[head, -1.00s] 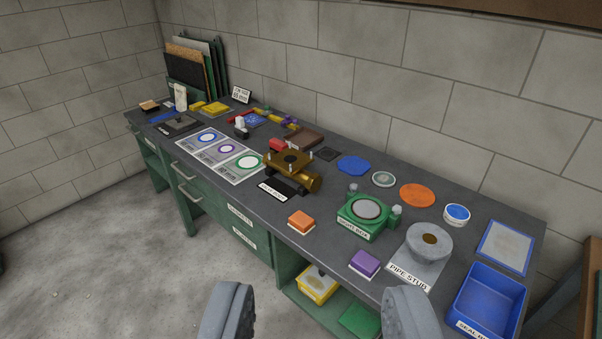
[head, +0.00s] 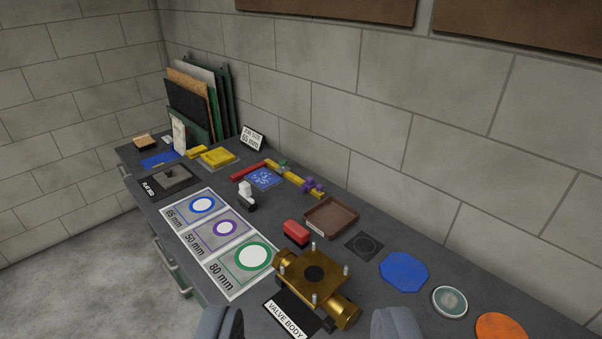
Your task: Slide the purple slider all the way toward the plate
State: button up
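The purple slider (head: 314,186) sits toward the right end of a yellow rail (head: 295,178) at the back of the bench. A small green piece (head: 283,165) is on the rail to its left, and a red bar (head: 248,171) continues left. A blue plate with white marks (head: 264,178) lies just in front of the red bar. I cannot tell if this is the plate named in the task. My gripper (head: 307,326) is open and empty, fingers wide apart at the bottom edge, well short of the slider.
A brass valve body (head: 314,280) stands between me and the rail. A red block (head: 296,232), a brown tray (head: 331,217) and a white-and-black piece (head: 246,196) lie nearer. Size cards (head: 225,235) lie left. A small sign (head: 252,137) stands behind; the wall is beyond.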

aim_at(310, 184)
jog(key=z, duration=0.05)
jog(key=k, duration=1.25)
jog(key=u, duration=0.55)
jog(key=i, duration=1.1)
jog(key=u, duration=0.45)
jog(key=i, duration=1.35)
jog(key=z, duration=0.85)
jog(key=i, duration=0.8)
jog(key=z, duration=0.4)
jog(key=k, duration=0.95)
jog(key=z, duration=0.05)
